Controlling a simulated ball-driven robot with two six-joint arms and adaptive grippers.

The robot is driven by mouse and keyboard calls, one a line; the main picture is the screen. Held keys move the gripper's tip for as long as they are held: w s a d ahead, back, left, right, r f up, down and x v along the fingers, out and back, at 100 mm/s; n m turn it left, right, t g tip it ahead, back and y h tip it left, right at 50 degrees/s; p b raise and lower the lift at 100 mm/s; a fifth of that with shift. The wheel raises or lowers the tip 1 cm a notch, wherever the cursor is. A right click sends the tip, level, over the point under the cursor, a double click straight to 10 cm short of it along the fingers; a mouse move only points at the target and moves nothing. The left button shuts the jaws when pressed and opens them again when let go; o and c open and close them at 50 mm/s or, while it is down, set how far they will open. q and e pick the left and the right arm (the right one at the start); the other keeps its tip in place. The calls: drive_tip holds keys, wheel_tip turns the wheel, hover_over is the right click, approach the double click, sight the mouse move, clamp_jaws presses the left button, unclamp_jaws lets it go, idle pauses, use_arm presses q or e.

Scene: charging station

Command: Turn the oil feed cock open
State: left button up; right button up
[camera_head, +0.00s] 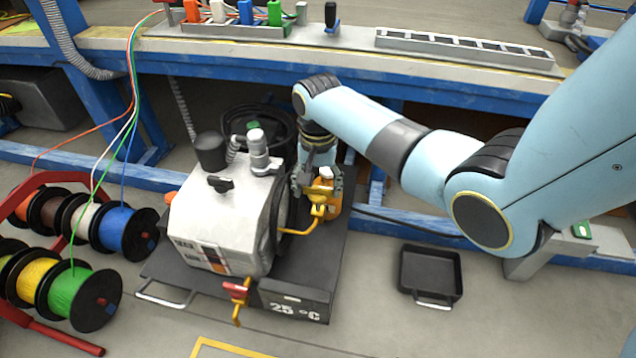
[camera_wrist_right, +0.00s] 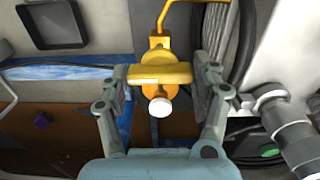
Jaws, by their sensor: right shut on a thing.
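The oil feed cock is a yellow-orange fitting (camera_head: 320,196) on the right side of the white compressor-like machine (camera_head: 225,215). In the right wrist view its yellow cross handle (camera_wrist_right: 160,74) lies crosswise, with a white round knob below it. My right gripper (camera_head: 316,184) reaches down from the right arm onto the cock. In the wrist view the right gripper (camera_wrist_right: 163,80) has one finger at each end of the handle and is shut on it. The fingers partly hide the cock in the head view. My left gripper is not in view.
A red-and-yellow lever (camera_head: 237,292) sits at the machine's front. Cable spools (camera_head: 75,295) stand at the left. A black tray (camera_head: 430,273) lies on the floor at the right. The blue-framed bench (camera_head: 300,62) runs behind, and a ribbed hose (camera_wrist_right: 235,50) passes close to the gripper.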

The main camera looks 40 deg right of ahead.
drive_tip(key=shift+r+n+p, duration=0.2)
drive_tip(key=shift+n+p, duration=0.3)
drive_tip(key=shift+p, duration=0.05)
drive_tip(key=n+p, duration=0.4)
drive_tip(key=n, duration=0.2)
drive_tip(key=n+p, duration=0.1)
drive_tip(key=n, duration=0.1)
drive_tip(key=shift+f+n, duration=0.1)
drive_tip(key=shift+n, duration=0.3)
drive_tip(key=n+p, duration=0.1)
drive_tip(key=n, duration=0.1)
drive_tip(key=shift+n, duration=0.4)
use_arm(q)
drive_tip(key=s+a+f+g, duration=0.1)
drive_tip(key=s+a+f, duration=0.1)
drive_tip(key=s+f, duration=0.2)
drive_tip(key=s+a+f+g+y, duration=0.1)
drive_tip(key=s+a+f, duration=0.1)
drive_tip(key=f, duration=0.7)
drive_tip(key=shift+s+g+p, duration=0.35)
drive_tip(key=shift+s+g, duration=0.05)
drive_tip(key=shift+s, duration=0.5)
use_arm(e)
drive_tip(key=n, duration=0.4)
drive_tip(key=shift+f+n, duration=0.1)
drive_tip(key=shift+n, duration=0.3)
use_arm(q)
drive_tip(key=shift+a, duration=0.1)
use_arm(e)
drive_tip(key=o, duration=1.2)
